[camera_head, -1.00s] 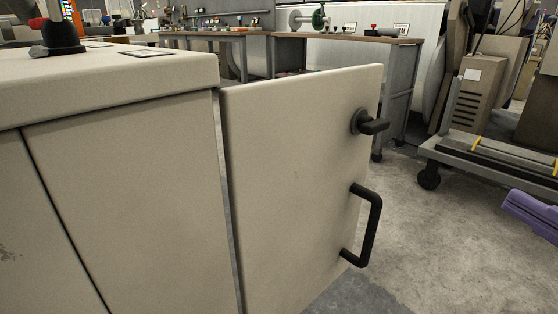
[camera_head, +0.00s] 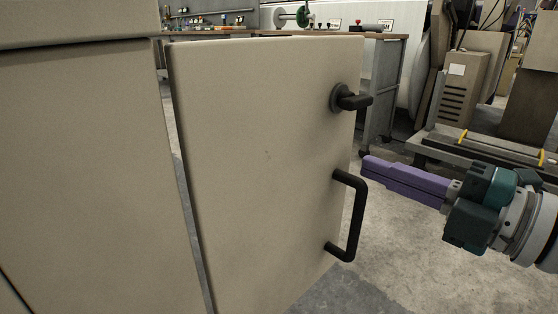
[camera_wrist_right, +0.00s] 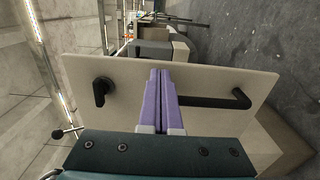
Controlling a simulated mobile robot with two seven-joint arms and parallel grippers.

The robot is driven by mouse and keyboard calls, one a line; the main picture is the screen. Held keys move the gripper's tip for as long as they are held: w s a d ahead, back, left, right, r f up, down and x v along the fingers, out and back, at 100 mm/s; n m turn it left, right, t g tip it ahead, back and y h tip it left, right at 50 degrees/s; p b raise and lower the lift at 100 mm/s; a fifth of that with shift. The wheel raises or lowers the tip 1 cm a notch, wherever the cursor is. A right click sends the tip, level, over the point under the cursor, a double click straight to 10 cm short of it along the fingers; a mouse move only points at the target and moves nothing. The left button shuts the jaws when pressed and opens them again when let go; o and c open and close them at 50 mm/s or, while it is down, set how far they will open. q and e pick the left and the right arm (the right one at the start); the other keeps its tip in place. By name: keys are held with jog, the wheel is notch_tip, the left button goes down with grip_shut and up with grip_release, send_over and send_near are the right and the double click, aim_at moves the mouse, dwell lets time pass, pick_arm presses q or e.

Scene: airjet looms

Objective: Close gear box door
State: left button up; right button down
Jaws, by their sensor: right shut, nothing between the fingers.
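The beige gear box door (camera_head: 265,150) stands swung open from the beige gear box cabinet (camera_head: 85,150) in the head view. It bears a black knob latch (camera_head: 343,98) and a black bar handle (camera_head: 355,215) near its free edge. My right gripper (camera_head: 366,165), with purple fingers, is shut and empty just right of the door's free edge, near the top of the handle. In the right wrist view, the shut fingers (camera_wrist_right: 160,72) point at the door (camera_wrist_right: 215,80), between the latch (camera_wrist_right: 102,90) and the handle (camera_wrist_right: 225,101). My left gripper is not in view.
A workbench (camera_head: 385,75) stands behind the door. A wheeled cart (camera_head: 490,150) and grey machine parts stand at the right. The concrete floor (camera_head: 400,260) right of the door is clear apart from my right arm.

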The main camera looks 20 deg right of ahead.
jog(key=shift+x, duration=0.95)
